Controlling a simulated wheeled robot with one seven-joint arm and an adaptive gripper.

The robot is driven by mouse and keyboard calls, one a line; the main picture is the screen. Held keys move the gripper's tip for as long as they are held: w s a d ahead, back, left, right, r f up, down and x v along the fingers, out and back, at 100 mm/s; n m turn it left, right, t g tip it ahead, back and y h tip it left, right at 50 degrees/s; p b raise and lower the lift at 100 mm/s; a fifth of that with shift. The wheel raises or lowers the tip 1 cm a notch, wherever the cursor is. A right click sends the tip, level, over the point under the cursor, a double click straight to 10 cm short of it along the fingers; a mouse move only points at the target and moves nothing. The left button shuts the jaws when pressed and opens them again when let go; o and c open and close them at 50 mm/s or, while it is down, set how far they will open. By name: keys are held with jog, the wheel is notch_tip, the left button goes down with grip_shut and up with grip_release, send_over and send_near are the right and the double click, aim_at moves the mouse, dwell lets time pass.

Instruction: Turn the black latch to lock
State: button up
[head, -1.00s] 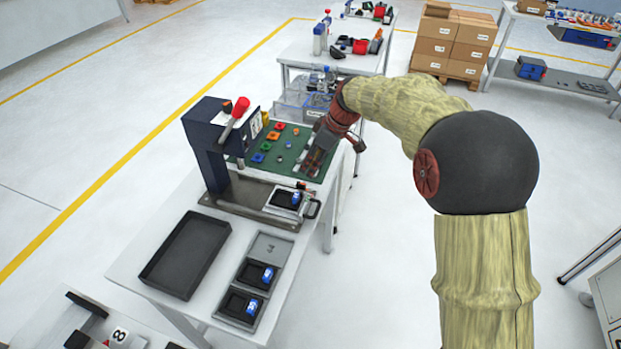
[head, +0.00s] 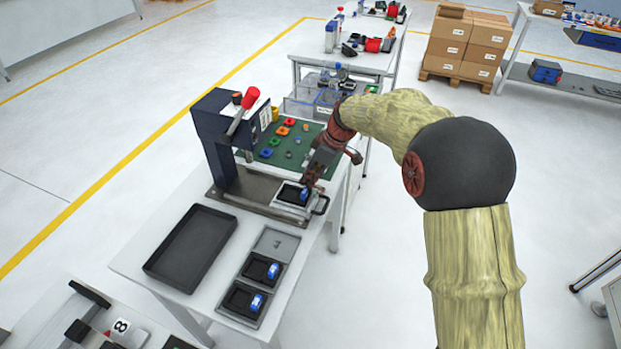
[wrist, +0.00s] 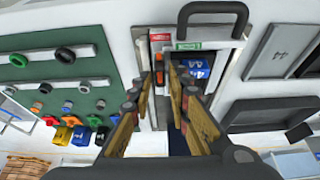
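The fixture (head: 272,207) at the front of the press holds a black insert with a blue part (head: 304,195). The blue part also shows in the wrist view (wrist: 198,70). A black loop handle (wrist: 212,17) is on the fixture's outer edge, with red and green labels beside it. My gripper (head: 307,184) points down over the fixture's right side. In the wrist view its fingertips (wrist: 161,67) are apart, with a narrow gap, over the fixture's edge beside the labels. A small dark piece shows between them; I cannot tell whether it is the black latch or whether they touch it.
A press with a red-knobbed lever (head: 243,110) stands behind the fixture. A green board (head: 270,155) with coloured rings and knobs lies beyond. An empty black tray (head: 190,246) and grey trays (head: 275,243) with blue parts are in front.

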grip_shut()
jog(key=shift+r+m, duration=0.1)
jog(key=shift+m, duration=0.2)
dwell(0.4)
jog(key=m+p, duration=0.1)
jog(key=m, duration=0.1)
jog(key=m+t+h+p, duration=0.1)
jog(key=m+p, duration=0.1)
jog(key=shift+s+r+t, duration=0.1)
jog(key=shift+r+t, duration=0.05)
jog(key=shift+t, duration=0.15)
jog(key=m+p, duration=0.3)
jog(key=shift+a+t+h, duration=0.1)
jog(key=shift+t+h, duration=0.2)
jog(key=shift+h, duration=0.1)
jog(key=m+h+p, duration=0.1)
jog(key=m+p, duration=0.1)
jog(key=shift+t+p, duration=0.3)
jog(key=shift+f+m+h, duration=0.2)
jog(key=shift+m+h, duration=0.1)
jog(key=shift+m, duration=0.8)
jog(key=shift+a+f+m+h+b, duration=0.15)
jog(key=shift+m+h+b, duration=0.25)
jog(key=shift+m+b, duration=0.65)
jog(key=shift+m+h+b, duration=0.7)
jog(key=shift+m+b, duration=0.8)
jog(key=shift+m, duration=0.45)
